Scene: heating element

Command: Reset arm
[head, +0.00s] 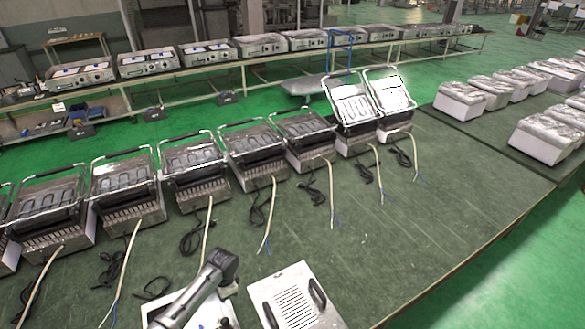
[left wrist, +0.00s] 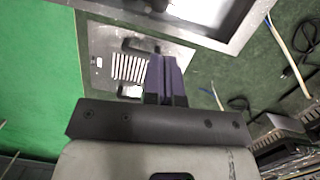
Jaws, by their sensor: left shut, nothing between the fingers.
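My left arm reaches in from the bottom of the head view and bends down at its dark wrist (head: 222,262). Its fingers cannot be made out there. In the left wrist view my left gripper (left wrist: 164,62) is shut and empty, its dark fingers together. A pale vented plate with two black handles (head: 268,290) lies on the green table, right of my arm. It also shows beyond the fingers in the left wrist view (left wrist: 102,58). A metal-rimmed panel (head: 160,312) lies under my arm, partly hidden. My right gripper is in neither view.
A row of grill-like heating units (head: 128,190) with loose cables crosses the green table (head: 420,235). Two have raised bright lids (head: 392,90). Wrapped white units (head: 460,102) stand at right. The table's right middle is clear. A rear bench (head: 215,72) holds several metal units.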

